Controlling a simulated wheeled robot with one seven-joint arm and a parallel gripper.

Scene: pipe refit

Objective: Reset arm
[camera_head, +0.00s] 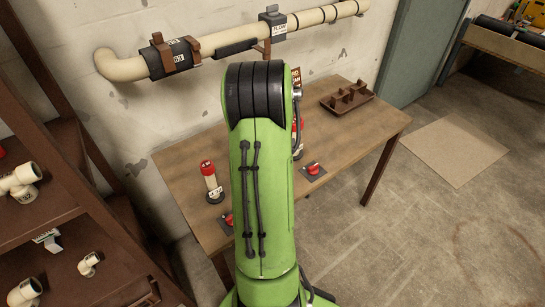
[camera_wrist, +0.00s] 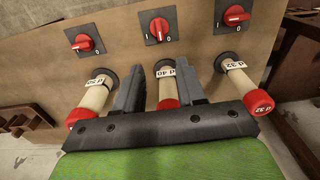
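My gripper (camera_wrist: 163,68) shows in the wrist view with its two dark fingers spread apart. The middle pipe piece (camera_wrist: 166,92), labelled d 40 with a red cap, shows between the fingers; I see no finger clearly touching it. In the head view my green arm (camera_head: 262,190) reaches over the wooden table (camera_head: 345,145) and hides my gripper. One red-capped piece (camera_head: 211,183) stands upright left of the arm.
Red rotary switches (camera_wrist: 84,43) line the table by the pieces. A brown rack (camera_head: 347,98) sits at the table's far right. A wall pipe (camera_head: 215,45) runs behind. A shelf with white fittings (camera_head: 20,180) stands left.

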